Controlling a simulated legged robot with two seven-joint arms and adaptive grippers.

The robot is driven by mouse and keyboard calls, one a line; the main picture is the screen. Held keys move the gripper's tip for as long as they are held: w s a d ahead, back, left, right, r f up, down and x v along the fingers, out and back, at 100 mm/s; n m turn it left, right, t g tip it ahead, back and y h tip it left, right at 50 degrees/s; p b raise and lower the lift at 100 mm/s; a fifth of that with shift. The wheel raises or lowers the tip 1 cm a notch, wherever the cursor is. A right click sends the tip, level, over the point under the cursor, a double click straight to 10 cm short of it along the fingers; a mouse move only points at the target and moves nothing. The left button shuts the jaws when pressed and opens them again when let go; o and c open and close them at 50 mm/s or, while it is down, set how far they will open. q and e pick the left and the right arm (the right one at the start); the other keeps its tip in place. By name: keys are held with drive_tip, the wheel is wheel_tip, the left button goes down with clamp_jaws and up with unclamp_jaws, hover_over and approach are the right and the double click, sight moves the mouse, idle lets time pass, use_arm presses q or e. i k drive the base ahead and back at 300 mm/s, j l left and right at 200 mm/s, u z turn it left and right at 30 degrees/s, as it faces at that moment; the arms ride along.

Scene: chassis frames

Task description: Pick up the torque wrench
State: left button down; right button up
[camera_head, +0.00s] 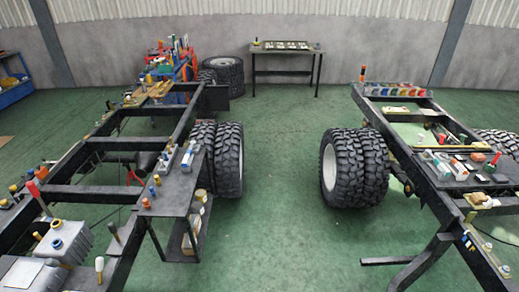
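I cannot pick out the torque wrench for certain; the many tools in view are small. Hand tools and small parts lie on the left chassis frame (125,143) and on the dark side shelf (172,193) fixed to it. More tools lie on the right chassis frame (427,188), with several on its dark plate (462,181). A red-handled tool (38,197) stands tilted at the left, and a white-handled one (99,270) stands near the bottom left. Neither of my grippers shows in the head view.
Large tyres (229,160) stand beside the left frame, and more tyres (357,170) beside the right one. Green floor (278,215) is clear between the frames. A dark table (285,50) stands at the back wall. A blue rack (15,90) is at far left.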

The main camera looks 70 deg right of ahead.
sight(186, 161)
drive_tip(key=z, duration=1.65)
drive_tip(key=i+l+u, duration=0.1)
drive_tip(key=i+l, duration=0.2)
drive_tip(key=i, duration=0.1)
